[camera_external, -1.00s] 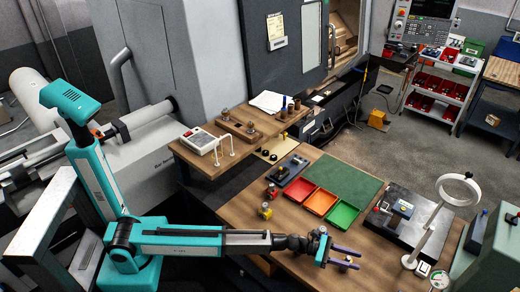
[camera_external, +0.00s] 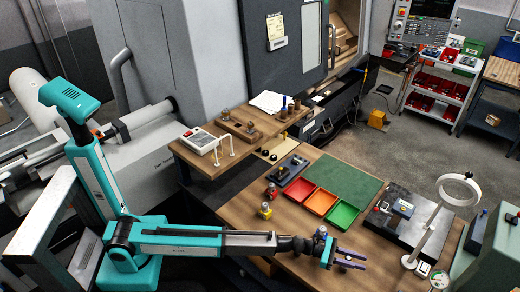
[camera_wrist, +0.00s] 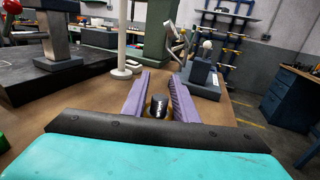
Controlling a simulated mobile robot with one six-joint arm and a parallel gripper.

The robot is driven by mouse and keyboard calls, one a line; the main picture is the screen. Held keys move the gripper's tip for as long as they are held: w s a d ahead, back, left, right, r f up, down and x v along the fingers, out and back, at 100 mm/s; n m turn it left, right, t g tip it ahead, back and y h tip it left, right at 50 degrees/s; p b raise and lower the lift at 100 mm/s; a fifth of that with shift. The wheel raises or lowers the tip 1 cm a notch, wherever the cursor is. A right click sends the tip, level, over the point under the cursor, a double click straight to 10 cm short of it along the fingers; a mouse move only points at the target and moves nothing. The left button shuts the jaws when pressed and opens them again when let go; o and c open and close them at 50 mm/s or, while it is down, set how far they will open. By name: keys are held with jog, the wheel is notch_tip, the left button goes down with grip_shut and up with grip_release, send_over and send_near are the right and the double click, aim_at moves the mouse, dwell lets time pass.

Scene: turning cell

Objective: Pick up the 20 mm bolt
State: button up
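My gripper (camera_external: 358,262) is low over the front right part of the wooden table, its two purple fingers pointing right. In the wrist view the fingers (camera_wrist: 158,90) stand either side of a small upright dark piece (camera_wrist: 158,105) with a grey metal top and some yellow low down. It may be the bolt, but its shape and size cannot be made out. A tiny pale spot shows between the fingers in the external view. The fingers are apart and very close to the piece; whether they press on it cannot be told.
Red, orange and green trays (camera_external: 320,202) lie behind my gripper. A dark plate (camera_external: 395,232) with a small device and a white ring stand (camera_external: 428,240) are to the right. Small yellow (camera_external: 265,211) and red (camera_external: 271,190) pieces stand on the table's left side.

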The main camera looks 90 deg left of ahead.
grip_shut()
dwell(1.2)
